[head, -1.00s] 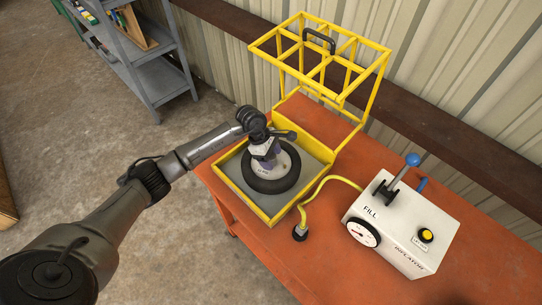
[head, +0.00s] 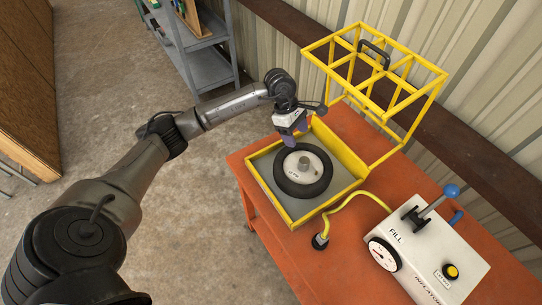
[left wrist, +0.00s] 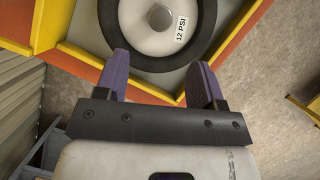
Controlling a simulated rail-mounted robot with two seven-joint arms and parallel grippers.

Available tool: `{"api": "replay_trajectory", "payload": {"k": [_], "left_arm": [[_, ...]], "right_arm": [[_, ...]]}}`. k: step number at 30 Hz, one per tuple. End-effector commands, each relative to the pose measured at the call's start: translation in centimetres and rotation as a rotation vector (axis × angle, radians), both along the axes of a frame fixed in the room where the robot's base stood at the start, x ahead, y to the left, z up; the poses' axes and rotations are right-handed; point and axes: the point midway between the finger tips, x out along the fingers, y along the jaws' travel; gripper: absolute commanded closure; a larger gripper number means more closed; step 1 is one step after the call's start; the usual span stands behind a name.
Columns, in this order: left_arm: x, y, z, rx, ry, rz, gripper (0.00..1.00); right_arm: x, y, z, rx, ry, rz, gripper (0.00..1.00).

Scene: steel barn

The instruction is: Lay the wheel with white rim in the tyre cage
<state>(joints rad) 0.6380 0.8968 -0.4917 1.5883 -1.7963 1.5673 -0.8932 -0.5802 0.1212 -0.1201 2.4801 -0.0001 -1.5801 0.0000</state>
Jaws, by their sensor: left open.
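The wheel with white rim (head: 303,171) lies flat inside the yellow-edged tyre cage (head: 341,199), on its grey floor. The cage's barred yellow lid (head: 400,94) stands open at the back. In the left wrist view the wheel (left wrist: 188,47) shows a grey hub and a label reading 12 PSI. My left gripper (head: 294,143) is over the cage's back left part, above and beside the wheel. Its purple fingers are apart with nothing between them, as the left wrist view also shows (left wrist: 160,80). My right gripper is in neither view.
The cage stands on an orange bench (head: 290,245). A white inflator box (head: 425,250) with a gauge and blue-knobbed lever is at the right. A yellow hose (head: 355,196) runs beside the cage to a black end piece. A grey shelf (head: 205,45) stands at the back left.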

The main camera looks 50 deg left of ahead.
Motion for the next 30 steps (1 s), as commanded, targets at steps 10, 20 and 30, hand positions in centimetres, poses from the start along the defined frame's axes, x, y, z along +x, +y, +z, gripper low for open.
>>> {"api": "replay_trajectory", "payload": {"k": [10,20,30], "left_arm": [[-0.1,-8.2,-1.0,-0.325,-0.086,0.049,0.37],[-2.4,-20.8,4.4,-1.375,-0.035,0.588,0.37],[-6.4,-15.4,1.0,-2.13,0.412,1.695,0.37]], "right_arm": [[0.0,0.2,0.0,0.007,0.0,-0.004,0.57],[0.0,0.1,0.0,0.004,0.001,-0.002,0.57],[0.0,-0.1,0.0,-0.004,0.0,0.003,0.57]]}}
